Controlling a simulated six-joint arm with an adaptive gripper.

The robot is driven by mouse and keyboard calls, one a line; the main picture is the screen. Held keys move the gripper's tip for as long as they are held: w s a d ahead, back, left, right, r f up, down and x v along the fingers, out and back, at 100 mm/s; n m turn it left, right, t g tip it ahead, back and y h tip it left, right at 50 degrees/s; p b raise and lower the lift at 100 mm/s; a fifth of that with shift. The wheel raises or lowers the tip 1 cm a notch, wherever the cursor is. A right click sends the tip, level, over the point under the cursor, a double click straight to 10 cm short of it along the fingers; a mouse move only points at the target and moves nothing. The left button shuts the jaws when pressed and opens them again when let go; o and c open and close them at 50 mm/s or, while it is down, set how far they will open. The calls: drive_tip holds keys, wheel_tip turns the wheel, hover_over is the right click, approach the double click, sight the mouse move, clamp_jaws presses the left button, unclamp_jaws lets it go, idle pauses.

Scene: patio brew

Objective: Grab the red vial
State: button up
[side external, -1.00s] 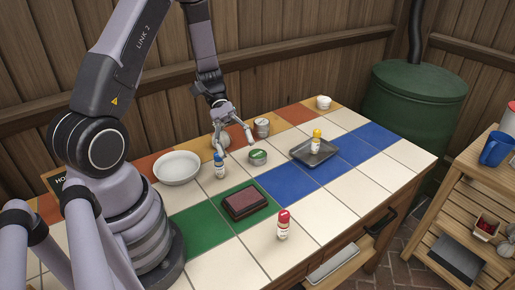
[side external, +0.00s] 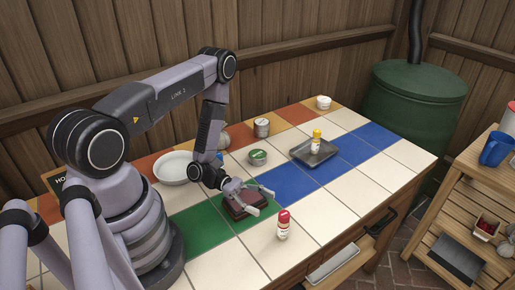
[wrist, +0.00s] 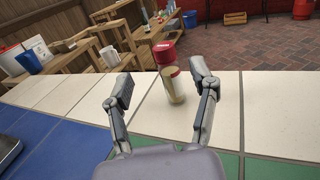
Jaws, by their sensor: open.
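The red vial (side external: 283,225) is a small clear bottle with a red cap and a pale label. It stands upright on a white tile near the table's front edge. In the wrist view the red vial (wrist: 171,75) stands ahead, between the lines of the two fingers and nearer the right one. The vial is apart from the fingers.
A grey tray (side external: 304,157) holds a yellow-capped vial (side external: 316,141). A white bowl (side external: 170,168), a green-topped tin (side external: 257,157) and a metal can (side external: 261,128) stand further back. White tiles around the red vial are clear.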

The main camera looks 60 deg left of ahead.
sight(284, 214)
drive_tip(key=shift+x, duration=3.45)
drive_tip(key=shift+s+f, duration=0.15)
drive_tip(key=shift+s, duration=0.1)
clamp_jaws()
